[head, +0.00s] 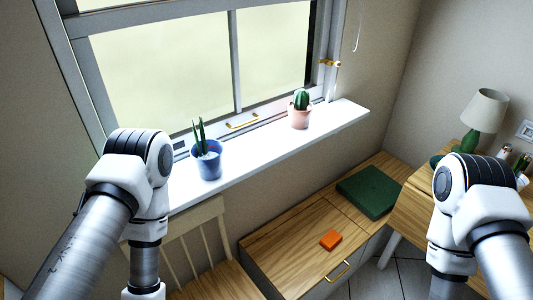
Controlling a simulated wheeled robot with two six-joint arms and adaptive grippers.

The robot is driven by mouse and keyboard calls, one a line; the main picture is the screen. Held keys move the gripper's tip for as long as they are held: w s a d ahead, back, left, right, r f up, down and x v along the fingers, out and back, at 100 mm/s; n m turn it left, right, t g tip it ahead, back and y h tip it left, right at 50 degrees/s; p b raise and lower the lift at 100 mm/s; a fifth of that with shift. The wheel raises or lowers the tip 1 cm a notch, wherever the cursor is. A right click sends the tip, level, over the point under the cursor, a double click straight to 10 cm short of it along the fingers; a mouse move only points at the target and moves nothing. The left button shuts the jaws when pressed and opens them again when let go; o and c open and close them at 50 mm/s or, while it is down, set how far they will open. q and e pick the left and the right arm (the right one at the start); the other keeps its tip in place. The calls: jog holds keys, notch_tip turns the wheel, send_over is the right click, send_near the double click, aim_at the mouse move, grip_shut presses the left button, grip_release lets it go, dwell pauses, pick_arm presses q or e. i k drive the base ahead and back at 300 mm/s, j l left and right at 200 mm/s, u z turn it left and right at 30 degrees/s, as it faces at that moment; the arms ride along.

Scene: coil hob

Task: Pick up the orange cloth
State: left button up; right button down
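A small orange block-like piece, which looks like the folded orange cloth (330,240), lies flat on the wooden top of a low cabinet (290,243), below the window. Nothing covers it. My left arm comes in at the left and my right arm at the right, both bent downward. Both grippers are below the bottom edge of the head view, so I cannot see their fingers. Neither visible arm part touches the cloth.
A white sill (262,152) above holds a blue pot (208,165) and a pink cactus pot (300,115). A wooden chair (200,243) stands left; a table with a green lamp (484,113) stands right.

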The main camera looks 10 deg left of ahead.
aim_at(332, 238)
jog(key=i+l+u, duration=0.2)
jog(key=l+u, duration=0.25)
jog(key=i+l+u, duration=0.15)
jog(key=l+u, duration=0.3)
jog(key=l, duration=0.2)
jog(key=l+u, duration=0.45)
jog(key=l, duration=0.15)
